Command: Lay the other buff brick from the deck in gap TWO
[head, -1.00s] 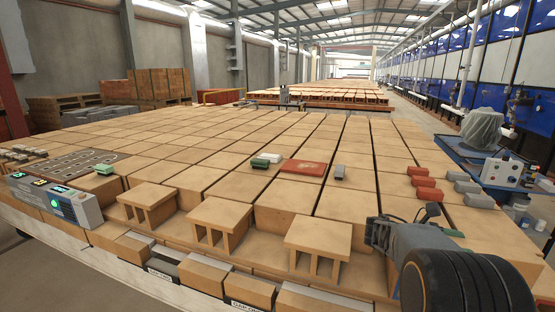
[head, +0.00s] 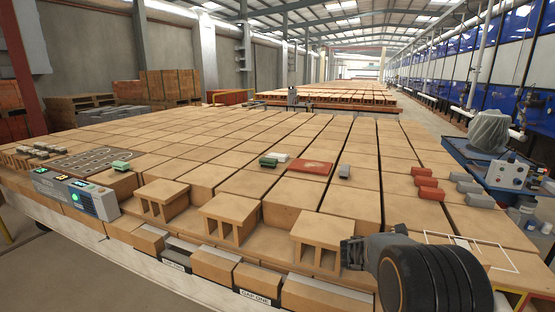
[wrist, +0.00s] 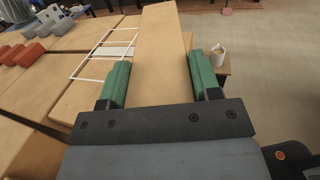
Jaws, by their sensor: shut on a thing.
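In the wrist view my gripper (wrist: 160,82) has its green pads on both sides of a long buff brick (wrist: 161,45), which points away from the wrist. In the head view my gripper (head: 350,253) is at the right, low in the picture, beside a hollow buff block; the held brick cannot be made out there. Along the front ledge a dark recess (head: 181,246) lies between buff bricks above a label (head: 173,266) too small to read. The label GAP ONE (head: 262,298) is to its right, with a buff brick (head: 257,280) above it.
White outlines (head: 470,240) mark the deck at right. Three hollow blocks (head: 230,210) stand along the front. A console (head: 75,195) stands at left. Red bricks (head: 430,192) and grey bricks (head: 478,201) lie at right. A white mug (wrist: 219,56) shows in the wrist view.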

